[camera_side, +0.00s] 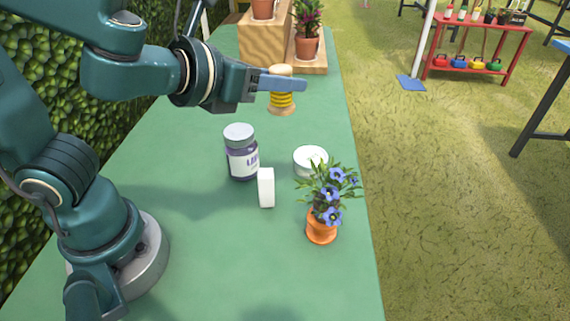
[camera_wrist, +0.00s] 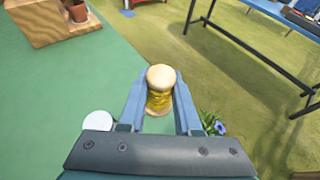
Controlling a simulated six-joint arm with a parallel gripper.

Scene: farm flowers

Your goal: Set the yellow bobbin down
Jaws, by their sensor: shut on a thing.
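The yellow bobbin (camera_side: 281,99), a wooden spool wound with yellow thread, is held upright between the fingers of my gripper (camera_side: 283,84). It is in the air above the green table (camera_side: 190,250), toward the far part. In the wrist view the bobbin (camera_wrist: 160,90) sits between both blue-grey fingers of my gripper (camera_wrist: 160,97), its pale round top toward the camera. My gripper is shut on it. The finger in front hides part of the bobbin's middle in the side view.
Wooden stands (camera_side: 307,66) with potted plants are behind. The table's right edge is close.

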